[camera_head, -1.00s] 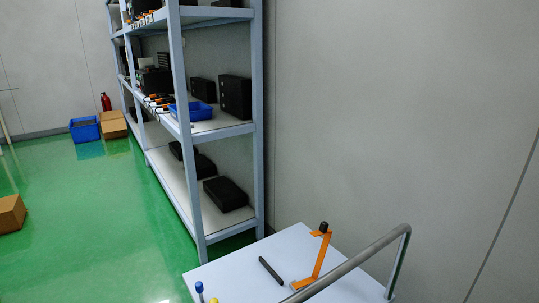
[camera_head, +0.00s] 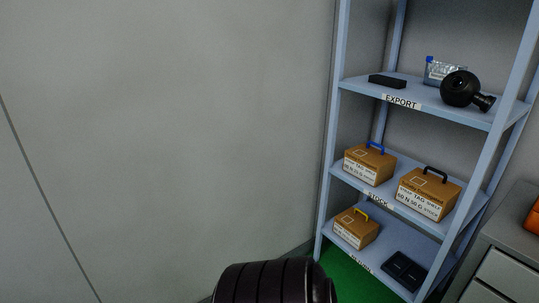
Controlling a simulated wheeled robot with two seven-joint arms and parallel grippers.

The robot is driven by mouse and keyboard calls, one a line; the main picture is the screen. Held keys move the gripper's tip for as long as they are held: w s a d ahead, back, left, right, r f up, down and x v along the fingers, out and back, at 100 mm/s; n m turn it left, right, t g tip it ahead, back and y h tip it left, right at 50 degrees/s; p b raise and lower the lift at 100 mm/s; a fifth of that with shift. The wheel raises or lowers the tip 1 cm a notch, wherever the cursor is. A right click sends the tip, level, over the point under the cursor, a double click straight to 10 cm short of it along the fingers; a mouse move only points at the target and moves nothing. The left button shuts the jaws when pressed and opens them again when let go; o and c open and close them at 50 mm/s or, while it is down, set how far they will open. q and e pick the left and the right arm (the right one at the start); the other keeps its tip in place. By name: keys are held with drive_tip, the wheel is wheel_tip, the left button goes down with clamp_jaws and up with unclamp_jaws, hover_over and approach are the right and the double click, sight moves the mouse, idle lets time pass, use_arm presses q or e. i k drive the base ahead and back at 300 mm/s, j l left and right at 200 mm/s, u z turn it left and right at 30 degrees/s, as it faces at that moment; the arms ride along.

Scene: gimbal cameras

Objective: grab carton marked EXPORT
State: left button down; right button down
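A blue-grey shelf rack (camera_head: 333,130) stands at the right. Its upper board bears the label EXPORT (camera_head: 401,102). On the middle board, labelled STOCK, sit a brown carton with a blue handle (camera_head: 369,164) and a larger brown carton with a black handle (camera_head: 428,194). A brown carton with a yellow handle (camera_head: 356,229) sits on the lower board. Neither gripper is in view.
The EXPORT board holds a flat black box (camera_head: 387,81), a round black device (camera_head: 461,88) and a clear bin with blue (camera_head: 444,71). A black tray (camera_head: 404,270) lies on the lower board. A grey drawer cabinet (camera_head: 505,262) stands at the right. A bare wall fills the left.

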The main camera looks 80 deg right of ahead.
sight(372, 166)
drive_tip(key=z, duration=3.45)
drive_tip(key=i+l+z, duration=0.15)
drive_tip(key=i+l, duration=0.35)
